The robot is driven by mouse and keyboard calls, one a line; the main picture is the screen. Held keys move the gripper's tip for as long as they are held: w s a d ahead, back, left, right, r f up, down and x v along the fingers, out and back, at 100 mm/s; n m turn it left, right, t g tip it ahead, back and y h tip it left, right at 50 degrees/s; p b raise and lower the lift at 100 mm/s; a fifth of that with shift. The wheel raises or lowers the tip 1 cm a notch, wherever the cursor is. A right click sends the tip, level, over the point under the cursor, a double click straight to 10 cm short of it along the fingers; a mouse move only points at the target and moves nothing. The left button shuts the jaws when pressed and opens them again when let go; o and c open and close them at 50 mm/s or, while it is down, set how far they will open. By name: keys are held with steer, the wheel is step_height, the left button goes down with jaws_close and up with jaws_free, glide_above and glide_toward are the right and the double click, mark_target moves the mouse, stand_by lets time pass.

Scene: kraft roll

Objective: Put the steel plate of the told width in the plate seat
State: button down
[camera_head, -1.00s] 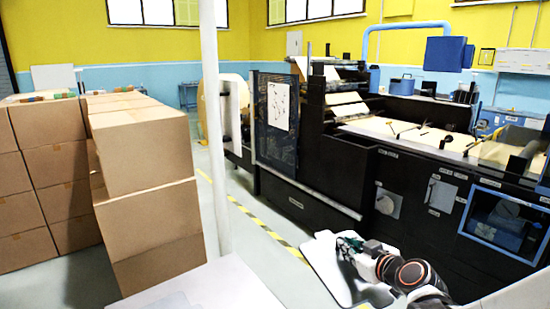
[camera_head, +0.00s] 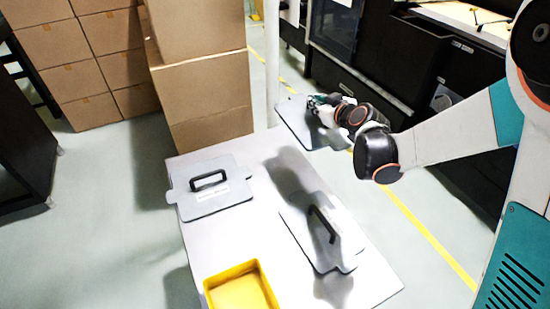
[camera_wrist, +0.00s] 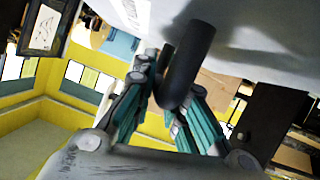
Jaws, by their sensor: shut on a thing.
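My gripper (camera_head: 322,103) is shut on the dark handle of a grey steel plate (camera_head: 293,122), held out at the far edge of the table. In the wrist view the handle (camera_wrist: 187,65) lies between the fingers, with the plate's pale face (camera_wrist: 262,38) above. A second plate (camera_head: 190,206) with a black handle and a small label lies on the table's left side. A third plate (camera_head: 338,252) with a black handle lies on the right side. The label is too small to read. I cannot make out the plate seat.
The pale table (camera_head: 240,235) bears a yellow tray (camera_head: 241,290) at its near edge. Stacked cardboard boxes (camera_head: 205,90) stand behind it. A black machine (camera_head: 385,60) stands at the back right. A thin white post rises behind the table. Floor is clear on the left.

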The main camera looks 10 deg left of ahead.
steer(key=w+a+n+y, duration=0.1)
steer(key=a, duration=1.2)
steer(key=shift+a+f+g, duration=0.3)
steer(key=shift+a+f, duration=0.05)
steer(key=shift+f, duration=0.05)
steer(key=shift+f, duration=0.15)
step_height(320, 180, down, 19)
steer(key=b, duration=0.7)
steer(key=shift+f, duration=0.2)
steer(key=shift+f, duration=0.1)
steer(key=c, duration=1.8)
jaws_free()
steer(key=shift+o, duration=1)
steer(key=shift+f, duration=0.1)
